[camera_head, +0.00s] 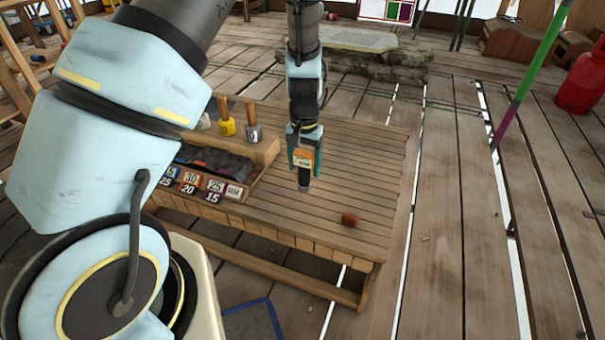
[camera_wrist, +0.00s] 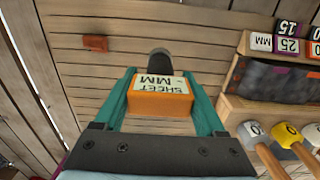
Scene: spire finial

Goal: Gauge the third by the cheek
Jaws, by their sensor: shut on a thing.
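My gripper (camera_head: 304,160) is over the slatted wooden bench, its teal fingers pointing down. It is shut on an orange block (camera_wrist: 160,102) with a pale label reading SHEET and MM. The block also shows in the head view (camera_head: 302,154). A dark round-ended piece (camera_wrist: 158,62) sticks out beyond the block; I cannot tell whether it touches the bench. A reddish-brown block (camera_head: 349,219) lies on the bench near its right front edge, apart from the gripper. It also shows at upper left in the wrist view (camera_wrist: 95,43).
A wooden rack (camera_head: 262,155) on the bench's left holds a dark-lined tray with number tags (camera_head: 190,178) and handled tools, one yellow (camera_head: 227,126), one grey (camera_head: 253,133). The bench's right half (camera_head: 370,160) is mostly clear. A red gas bottle (camera_head: 583,82) stands far right.

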